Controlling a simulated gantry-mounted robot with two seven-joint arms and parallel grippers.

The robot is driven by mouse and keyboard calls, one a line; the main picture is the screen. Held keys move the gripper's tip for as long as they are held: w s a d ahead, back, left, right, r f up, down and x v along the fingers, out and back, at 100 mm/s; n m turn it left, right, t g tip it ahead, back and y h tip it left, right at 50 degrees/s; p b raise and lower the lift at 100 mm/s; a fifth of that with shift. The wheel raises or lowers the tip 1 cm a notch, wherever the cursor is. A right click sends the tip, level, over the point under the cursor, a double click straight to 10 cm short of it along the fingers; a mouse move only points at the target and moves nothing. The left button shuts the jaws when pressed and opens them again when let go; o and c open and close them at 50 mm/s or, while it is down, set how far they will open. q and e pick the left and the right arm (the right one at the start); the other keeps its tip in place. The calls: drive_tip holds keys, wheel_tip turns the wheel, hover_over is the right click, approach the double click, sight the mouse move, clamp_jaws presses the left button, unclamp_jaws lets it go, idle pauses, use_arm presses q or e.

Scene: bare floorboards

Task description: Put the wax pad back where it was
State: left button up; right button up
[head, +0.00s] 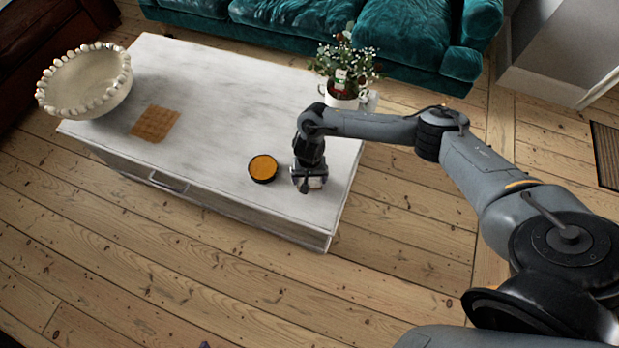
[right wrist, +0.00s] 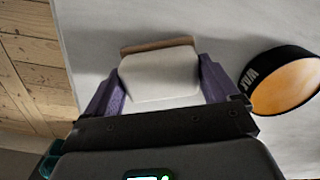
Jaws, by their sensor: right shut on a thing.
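My right gripper (head: 309,182) is low over the right front part of the white table, just right of the round wax tin (head: 263,168). In the right wrist view my right gripper (right wrist: 160,90) is shut on a pale pad with a brown edge, the wax pad (right wrist: 158,73), held between its two purple fingers. I cannot tell whether the pad touches the tabletop. The black tin with orange wax (right wrist: 288,82) stands beside the fingers, at the right of that view. In the head view the gripper mostly hides the pad. My left gripper is not in view.
The white table (head: 215,90) also bears a beaded bowl (head: 90,85) at far left, a brown square cloth (head: 155,123) near it, and a potted plant (head: 343,95) at the back right, close to my arm. The middle is clear. A teal sofa (head: 310,20) stands behind.

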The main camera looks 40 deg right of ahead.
drive_tip(key=o, duration=0.7)
drive_tip(key=shift+f, duration=0.1)
